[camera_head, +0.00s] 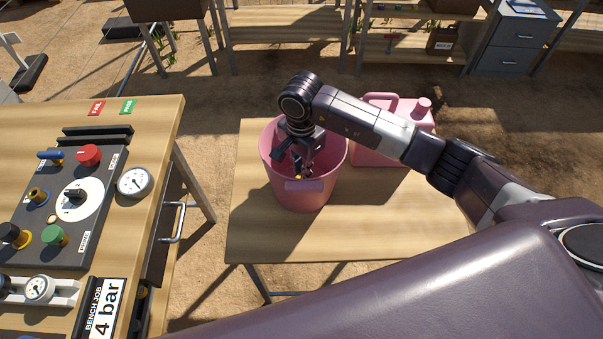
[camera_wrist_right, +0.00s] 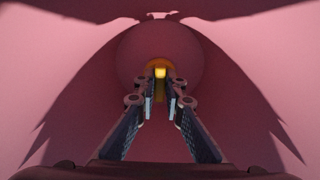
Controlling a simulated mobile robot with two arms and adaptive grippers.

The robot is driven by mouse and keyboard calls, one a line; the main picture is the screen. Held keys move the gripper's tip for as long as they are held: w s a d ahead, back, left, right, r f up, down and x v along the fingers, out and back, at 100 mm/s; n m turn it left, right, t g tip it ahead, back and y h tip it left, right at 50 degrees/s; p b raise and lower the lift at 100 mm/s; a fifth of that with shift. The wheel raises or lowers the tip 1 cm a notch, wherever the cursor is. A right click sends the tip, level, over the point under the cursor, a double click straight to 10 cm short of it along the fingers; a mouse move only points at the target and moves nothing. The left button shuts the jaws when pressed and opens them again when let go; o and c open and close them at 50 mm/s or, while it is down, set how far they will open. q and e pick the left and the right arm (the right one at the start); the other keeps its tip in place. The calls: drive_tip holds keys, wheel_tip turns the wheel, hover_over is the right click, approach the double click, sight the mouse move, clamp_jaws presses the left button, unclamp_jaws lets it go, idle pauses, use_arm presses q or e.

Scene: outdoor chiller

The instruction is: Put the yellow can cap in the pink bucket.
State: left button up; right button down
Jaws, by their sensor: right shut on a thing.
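The pink bucket (camera_head: 310,194) stands on a small wooden table in the head view. My right gripper (camera_head: 300,172) reaches down inside it. In the right wrist view, the bucket's pink inner wall (camera_wrist_right: 60,80) fills the picture around the gripper (camera_wrist_right: 160,85). The gripper is shut on the yellow can cap (camera_wrist_right: 160,71), which shows between the fingertips. A small yellow spot of the cap (camera_head: 298,177) also shows in the head view. I cannot tell whether the cap touches the bucket's floor. My left gripper is not in view.
A pink jug (camera_head: 378,152) stands right behind the bucket on the small table (camera_head: 260,230). A workbench (camera_head: 155,115) with a dark control panel, knobs and gauges (camera_head: 135,181) is at the left. The small table's front part is clear. Shelving and a grey cabinet (camera_head: 515,45) stand at the back.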

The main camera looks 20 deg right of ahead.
wheel_tip(320, 180, down, 2)
drive_tip(key=shift+f, duration=0.1)
drive_tip(key=shift+f, duration=0.2)
drive_tip(key=c, duration=2)
unclamp_jaws()
